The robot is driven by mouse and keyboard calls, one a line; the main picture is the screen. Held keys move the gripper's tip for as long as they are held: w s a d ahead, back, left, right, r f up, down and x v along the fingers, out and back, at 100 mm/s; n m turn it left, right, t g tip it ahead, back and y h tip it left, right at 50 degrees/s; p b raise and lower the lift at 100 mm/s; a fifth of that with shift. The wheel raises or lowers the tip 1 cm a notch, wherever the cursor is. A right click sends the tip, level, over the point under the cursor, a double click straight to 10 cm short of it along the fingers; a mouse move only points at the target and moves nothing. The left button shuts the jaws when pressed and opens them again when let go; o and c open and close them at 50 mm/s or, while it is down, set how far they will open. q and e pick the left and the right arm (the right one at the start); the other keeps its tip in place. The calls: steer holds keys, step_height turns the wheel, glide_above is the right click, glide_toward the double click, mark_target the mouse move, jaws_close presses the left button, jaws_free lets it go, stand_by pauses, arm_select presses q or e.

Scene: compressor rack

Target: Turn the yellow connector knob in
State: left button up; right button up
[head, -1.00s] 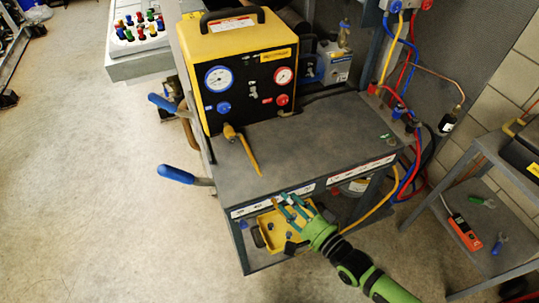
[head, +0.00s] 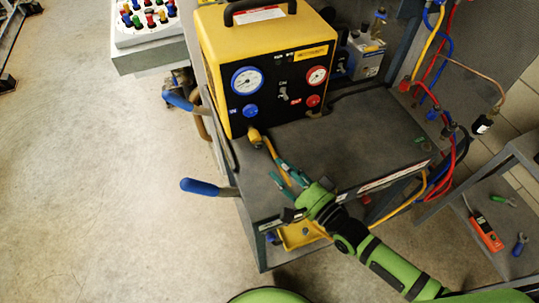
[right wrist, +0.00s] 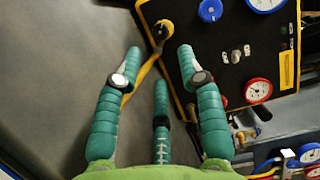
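The yellow connector knob (head: 255,137) sits at the lower front of the yellow and black machine (head: 262,60), with a yellow hose running from it over the grey cart top. My right gripper (head: 291,175) is above the cart top, short of the knob and toward the front edge. In the right wrist view the knob (right wrist: 162,32) lies beyond the spread fingertips of the right gripper (right wrist: 159,60), which is open and empty. The yellow hose passes behind the fingers, partly hidden. My left gripper is not in view.
Two blue-handled levers (head: 205,187) stick out at the cart's left side. Red and blue hoses (head: 445,125) hang at the right. A side shelf (head: 505,200) holds a red meter (head: 484,232). The cart top (head: 345,140) is mostly clear.

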mark_target(259, 147)
steer(key=shift+w+a, duration=0.2)
steer(key=shift+w, duration=0.05)
steer(key=shift+b+x, duration=0.7)
steer(key=shift+x, duration=0.5)
steer(key=b+x, duration=0.2)
steer(key=x, duration=0.2)
steer(key=shift+w+a+f, duration=0.1)
steer(key=shift+w, duration=0.05)
steer(key=shift+w+a+r+n+p, duration=0.2)
steer(key=shift+r+n+p, duration=0.1)
steer(key=shift+r+p, duration=0.25)
steer(key=n+h+p, duration=0.1)
steer(key=n+p, duration=0.1)
steer(key=p, duration=0.1)
steer(key=n+g+h+p, duration=0.1)
steer(key=n+p, duration=0.2)
steer(key=shift+s+a+r+n+h, duration=0.1)
steer(key=shift+r+n+h, duration=0.1)
steer(key=shift+n+h, duration=0.15)
steer(key=shift+f+n+h+p, duration=0.15)
steer(key=shift+n+h+p, duration=0.4)
steer(key=shift+n+p, duration=0.15)
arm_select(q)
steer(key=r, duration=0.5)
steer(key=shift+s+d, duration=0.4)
arm_select(e)
steer(key=shift+f+n, duration=0.15)
steer(key=shift+n, duration=0.1)
steer(key=shift+c, duration=0.4)
jaws_close()
